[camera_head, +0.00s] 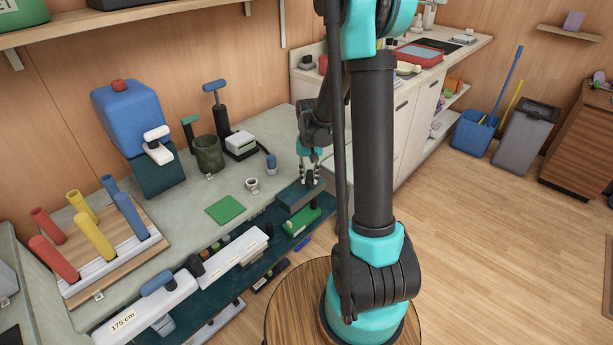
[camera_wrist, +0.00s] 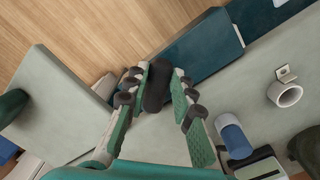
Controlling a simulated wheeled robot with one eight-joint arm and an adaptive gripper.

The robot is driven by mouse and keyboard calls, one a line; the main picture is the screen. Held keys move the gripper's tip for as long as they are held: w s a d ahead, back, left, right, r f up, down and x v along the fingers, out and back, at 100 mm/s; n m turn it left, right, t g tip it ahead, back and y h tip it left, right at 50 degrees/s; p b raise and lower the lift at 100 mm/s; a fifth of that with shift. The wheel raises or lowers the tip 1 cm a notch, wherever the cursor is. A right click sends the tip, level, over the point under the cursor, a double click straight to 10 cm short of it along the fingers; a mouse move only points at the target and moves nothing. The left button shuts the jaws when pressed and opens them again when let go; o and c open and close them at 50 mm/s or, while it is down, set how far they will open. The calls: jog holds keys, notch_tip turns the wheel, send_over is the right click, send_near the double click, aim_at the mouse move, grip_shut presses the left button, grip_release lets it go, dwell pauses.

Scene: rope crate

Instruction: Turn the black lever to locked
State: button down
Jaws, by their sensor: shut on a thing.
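The black lever (camera_wrist: 157,90) is a dark rounded handle seen in the middle of the wrist view. It lies between the two green-padded fingers of my gripper (camera_wrist: 161,76), which are shut on it. The lever is at the end of a dark teal box (camera_wrist: 205,47) at the counter edge. In the head view my gripper (camera_head: 311,172) points down at this teal box (camera_head: 292,200), left of my arm. The lever is mostly hidden there by the fingers, and I cannot read any locked mark.
A green mat (camera_head: 226,210) lies further left. A green-topped block (camera_head: 302,221) is in front of the teal box.

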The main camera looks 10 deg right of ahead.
jog(key=shift+d+n, duration=0.3)
jog(key=shift+n, duration=0.55)
jog(key=shift+d+n, duration=0.3)
jog(key=shift+n, duration=0.55)
jog(key=c, duration=1.3)
grip_release()
notch_tip(320, 180, up, 12)
jog(key=shift+r, duration=0.1)
jog(key=s+f+t, duration=0.1)
jog(key=s+f, duration=0.1)
jog(key=s, duration=0.4)
jog(key=s+f+t, duration=0.1)
jog(key=s+f, duration=0.1)
jog(key=s, duration=0.5)
jog(key=s+d+f+t, duration=0.1)
jog(key=s+f+t, duration=0.1)
jog(key=s, duration=0.4)
jog(key=shift+s+f+m, duration=0.3)
jog(key=shift+s+f, duration=0.1)
jog(key=shift+f, duration=0.1)
